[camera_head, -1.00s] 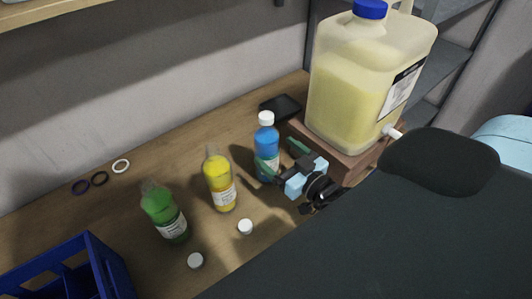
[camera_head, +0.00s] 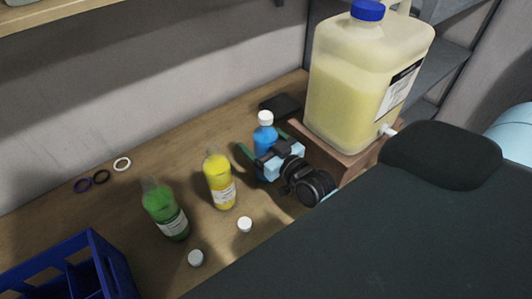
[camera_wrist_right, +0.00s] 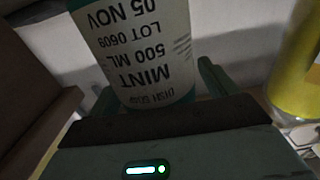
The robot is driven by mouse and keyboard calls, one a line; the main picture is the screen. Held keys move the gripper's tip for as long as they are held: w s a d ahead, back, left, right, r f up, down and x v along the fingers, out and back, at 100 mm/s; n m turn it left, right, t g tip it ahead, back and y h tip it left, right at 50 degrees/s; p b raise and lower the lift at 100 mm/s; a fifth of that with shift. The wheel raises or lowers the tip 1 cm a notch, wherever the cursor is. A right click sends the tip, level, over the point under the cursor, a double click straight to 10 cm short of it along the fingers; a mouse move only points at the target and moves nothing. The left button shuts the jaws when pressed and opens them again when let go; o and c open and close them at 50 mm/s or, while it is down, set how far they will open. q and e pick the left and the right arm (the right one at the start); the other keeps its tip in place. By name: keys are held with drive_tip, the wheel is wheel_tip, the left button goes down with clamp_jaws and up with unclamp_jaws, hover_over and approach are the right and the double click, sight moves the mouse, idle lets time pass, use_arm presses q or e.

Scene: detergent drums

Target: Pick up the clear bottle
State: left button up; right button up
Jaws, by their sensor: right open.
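The blue bottle (camera_head: 265,136) stands upright on the wooden table with a white cap; it looks like a clear bottle with blue liquid. In the right wrist view its label (camera_wrist_right: 140,45) shows close up and upside down, reading dish soap, mint, 500 ml. My right gripper (camera_head: 263,145) is open, with a finger on each side of this bottle; I cannot tell whether they touch it. In the wrist view the open fingers (camera_wrist_right: 158,88) also flank it. The gripper hides the bottle's lower part in the head view. My left gripper is not in view.
A yellow bottle (camera_head: 220,180) and a green bottle (camera_head: 165,211) stand uncapped to the left. A large jug (camera_head: 353,85) sits on a wooden block (camera_head: 349,162) at right. A blue crate (camera_head: 92,246) stands front left.

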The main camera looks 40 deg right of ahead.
drive_tip(key=c, duration=1.5)
drive_tip(key=shift+r, duration=0.1)
drive_tip(key=shift+r, duration=0.55)
wheel_tip(320, 180, up, 2)
drive_tip(key=shift+r, duration=0.15)
drive_tip(key=b, duration=0.1)
approach(261, 131)
drive_tip(key=s+a+f, duration=0.1)
drive_tip(key=s+a, duration=0.2)
drive_tip(key=a, duration=0.1)
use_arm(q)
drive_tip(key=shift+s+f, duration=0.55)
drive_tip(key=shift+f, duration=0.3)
use_arm(e)
drive_tip(key=shift+a, duration=0.1)
